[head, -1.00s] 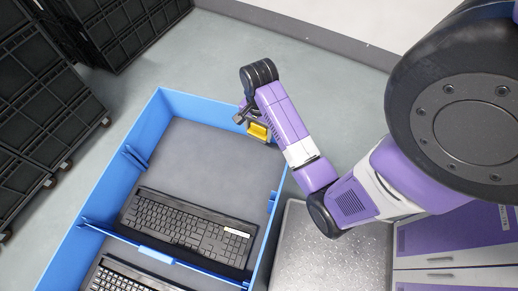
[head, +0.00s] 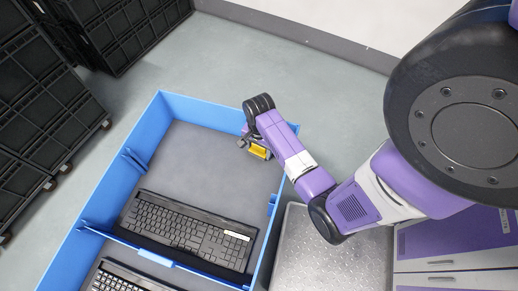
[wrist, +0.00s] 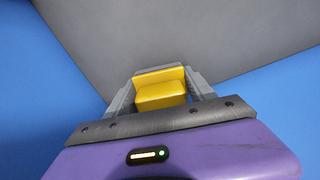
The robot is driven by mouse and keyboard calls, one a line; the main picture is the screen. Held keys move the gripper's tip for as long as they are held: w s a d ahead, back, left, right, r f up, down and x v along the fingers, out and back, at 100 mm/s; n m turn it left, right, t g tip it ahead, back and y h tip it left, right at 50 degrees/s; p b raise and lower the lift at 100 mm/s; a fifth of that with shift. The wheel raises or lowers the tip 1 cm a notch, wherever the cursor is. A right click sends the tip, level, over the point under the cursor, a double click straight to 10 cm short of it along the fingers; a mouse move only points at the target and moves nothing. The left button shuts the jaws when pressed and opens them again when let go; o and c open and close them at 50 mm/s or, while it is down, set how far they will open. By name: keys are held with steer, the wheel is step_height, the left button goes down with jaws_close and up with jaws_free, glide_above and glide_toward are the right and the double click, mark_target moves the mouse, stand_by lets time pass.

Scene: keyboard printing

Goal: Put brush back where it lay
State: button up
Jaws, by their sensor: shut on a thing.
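The brush (head: 259,152) shows as a small yellow block at my gripper (head: 252,146), over the upper right part of the blue bin. In the wrist view the yellow brush (wrist: 161,89) sits between the two grey fingers, and my gripper (wrist: 160,85) is shut on it. The grey bin floor and blue walls show behind it. I cannot tell whether the brush touches the floor. Its bristles are not visible.
The blue bin (head: 144,128) has a divider. A black keyboard (head: 185,228) lies below the bare grey floor (head: 205,160), and another keyboard (head: 118,282) lies beyond the divider. A metal plate (head: 330,260) is at right. Black crates (head: 50,130) stand at left.

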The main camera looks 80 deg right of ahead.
steer(key=shift+f, duration=0.2)
steer(key=o, duration=1.7)
steer(key=shift+r, duration=0.1)
